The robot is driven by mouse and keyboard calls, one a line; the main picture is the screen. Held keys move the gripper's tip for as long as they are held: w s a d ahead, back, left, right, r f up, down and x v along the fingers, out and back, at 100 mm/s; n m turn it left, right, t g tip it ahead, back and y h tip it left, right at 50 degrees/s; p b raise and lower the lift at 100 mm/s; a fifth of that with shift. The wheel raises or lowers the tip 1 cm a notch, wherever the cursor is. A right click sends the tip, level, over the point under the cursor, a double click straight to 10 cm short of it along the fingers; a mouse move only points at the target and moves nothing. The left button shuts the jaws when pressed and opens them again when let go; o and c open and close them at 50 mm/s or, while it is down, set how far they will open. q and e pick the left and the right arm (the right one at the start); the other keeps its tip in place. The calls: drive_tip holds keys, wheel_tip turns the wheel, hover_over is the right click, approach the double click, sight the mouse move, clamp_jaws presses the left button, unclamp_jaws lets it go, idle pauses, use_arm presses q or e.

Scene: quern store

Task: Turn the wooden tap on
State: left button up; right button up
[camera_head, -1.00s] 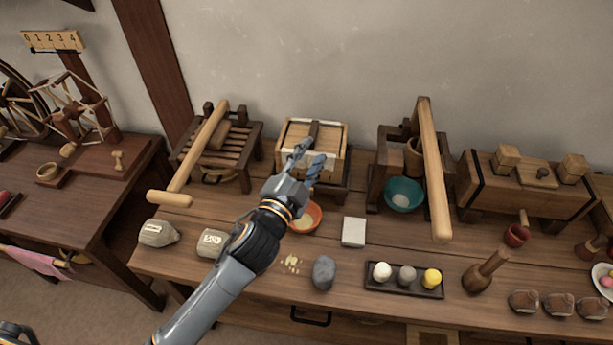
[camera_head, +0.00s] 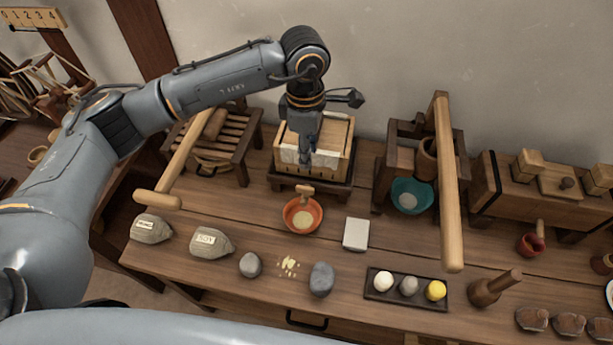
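A wooden tap (camera_head: 305,190) sticks out low at the front of a pale wooden box (camera_head: 338,135). An orange bowl (camera_head: 302,216) with pale contents stands below it. My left gripper (camera_head: 307,162) points down in front of the box's front face, just above the tap, and hides part of the box. I see no clear contact with the tap. Its fingers look close together, seen nearly edge-on, so their opening is unclear. A second wooden spout (camera_head: 540,229) projects from a long chest (camera_head: 515,195) at the right, over a red cup (camera_head: 529,244). My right gripper is out of view.
A slatted rack (camera_head: 238,150) with a long wooden bar (camera_head: 180,160) stands left of the box. A press with a teal bowl (camera_head: 411,196) and a long beam (camera_head: 447,190) stands to the right. Stones, labelled sacks and a small tray (camera_head: 406,289) lie along the table's front.

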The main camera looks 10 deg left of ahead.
sight(305, 187)
use_arm(q)
drive_tip(key=f+p, duration=0.1)
drive_tip(key=f, duration=0.3)
drive_tip(key=f+p, duration=0.1)
drive_tip(key=f, duration=0.4)
drive_tip(key=f+p, duration=0.1)
drive_tip(key=f, duration=0.3)
drive_tip(key=shift+w+a+f, duration=0.1)
drive_tip(key=shift+a+f, duration=0.15)
drive_tip(key=shift+a, duration=0.15)
drive_tip(key=shift+c, duration=0.2)
clamp_jaws()
